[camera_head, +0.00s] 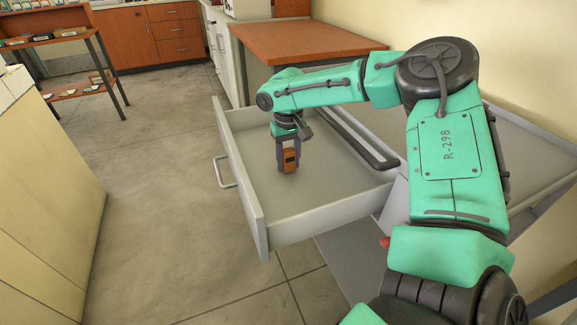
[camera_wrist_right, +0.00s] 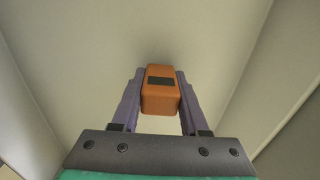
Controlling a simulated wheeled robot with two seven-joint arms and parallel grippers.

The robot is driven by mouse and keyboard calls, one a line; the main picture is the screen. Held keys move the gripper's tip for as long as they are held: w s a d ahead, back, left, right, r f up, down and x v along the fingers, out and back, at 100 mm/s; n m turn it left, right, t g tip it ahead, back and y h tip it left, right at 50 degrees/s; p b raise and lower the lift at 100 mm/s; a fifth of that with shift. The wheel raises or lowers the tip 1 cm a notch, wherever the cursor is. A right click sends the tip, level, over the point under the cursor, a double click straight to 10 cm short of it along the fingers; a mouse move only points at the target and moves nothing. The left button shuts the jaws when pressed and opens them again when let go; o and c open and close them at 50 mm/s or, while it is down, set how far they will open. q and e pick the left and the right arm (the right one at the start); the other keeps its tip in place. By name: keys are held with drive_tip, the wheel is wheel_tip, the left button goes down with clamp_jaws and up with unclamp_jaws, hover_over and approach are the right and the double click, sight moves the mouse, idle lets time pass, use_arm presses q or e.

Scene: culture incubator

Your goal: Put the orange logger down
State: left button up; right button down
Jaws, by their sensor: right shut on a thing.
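The orange logger (camera_head: 290,160) is a small orange block with a dark panel on its face. My right gripper (camera_head: 288,168) is shut on it, inside the open grey drawer (camera_head: 330,207). In the right wrist view the logger (camera_wrist_right: 160,98) sits between the two fingers of the right gripper (camera_wrist_right: 160,95), with the drawer's pale floor and walls around it. The logger is low over the drawer floor; I cannot tell whether it touches it. My left gripper is not in view.
The drawer has a front panel with a handle (camera_head: 224,172) on its left side and looks otherwise empty. A wooden-topped table (camera_head: 305,40) stands behind it. A shelf (camera_head: 60,40) with small items is at the far left. The floor (camera_head: 150,160) left of the drawer is clear.

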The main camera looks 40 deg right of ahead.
sight(288, 150)
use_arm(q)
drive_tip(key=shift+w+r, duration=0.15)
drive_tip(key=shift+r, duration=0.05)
use_arm(e)
drive_tip(key=shift+f, duration=0.45)
drive_tip(key=shift+f, duration=0.1)
drive_tip(key=shift+c, duration=2.1)
unclamp_jaws()
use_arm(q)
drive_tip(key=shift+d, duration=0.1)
use_arm(e)
drive_tip(key=shift+r, duration=0.5)
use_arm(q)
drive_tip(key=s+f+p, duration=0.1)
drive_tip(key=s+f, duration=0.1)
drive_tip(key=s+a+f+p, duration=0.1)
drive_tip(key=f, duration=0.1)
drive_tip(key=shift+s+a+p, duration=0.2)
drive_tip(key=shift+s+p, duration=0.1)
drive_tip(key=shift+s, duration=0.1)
use_arm(e)
wheel_tip(288, 150, up, 11)
drive_tip(key=shift+r, duration=0.1)
